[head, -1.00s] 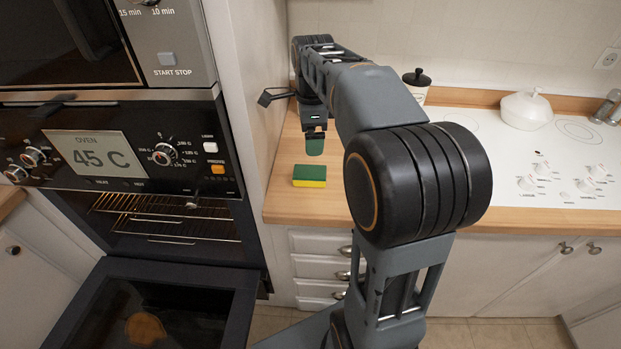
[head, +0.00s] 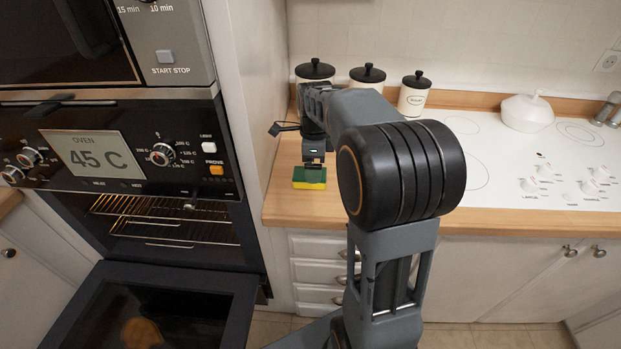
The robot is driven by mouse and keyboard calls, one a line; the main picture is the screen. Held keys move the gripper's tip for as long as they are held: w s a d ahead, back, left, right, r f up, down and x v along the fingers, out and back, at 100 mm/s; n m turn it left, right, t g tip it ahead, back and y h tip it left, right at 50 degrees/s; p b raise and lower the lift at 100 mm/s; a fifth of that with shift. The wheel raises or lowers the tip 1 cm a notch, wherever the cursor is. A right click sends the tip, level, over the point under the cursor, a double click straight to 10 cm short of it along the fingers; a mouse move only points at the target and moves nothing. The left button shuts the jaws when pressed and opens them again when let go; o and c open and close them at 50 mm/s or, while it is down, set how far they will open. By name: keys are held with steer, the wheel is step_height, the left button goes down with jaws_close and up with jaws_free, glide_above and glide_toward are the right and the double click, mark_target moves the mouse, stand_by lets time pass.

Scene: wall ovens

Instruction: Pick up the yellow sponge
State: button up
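The yellow sponge (head: 309,185) has a green top and lies on the wooden counter near its front edge, in the head view. My gripper (head: 314,163) points down just above and behind the sponge. Its fingertips are close to the green top or overlap it in the picture. I cannot tell whether they touch it. The fingers are small and dark here, so whether they are open or shut does not show.
The oven door (head: 150,310) hangs open at lower left, beside the tall oven cabinet. Black-lidded canisters (head: 413,95) stand along the back wall. A white pot (head: 527,111) sits on the white cooktop (head: 500,160) at right. The wooden counter (head: 300,213) is bare in front of the sponge.

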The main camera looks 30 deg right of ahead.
steer(key=shift+f, duration=2.1)
steer(key=shift+c, duration=0.4)
steer(key=c, duration=0.9)
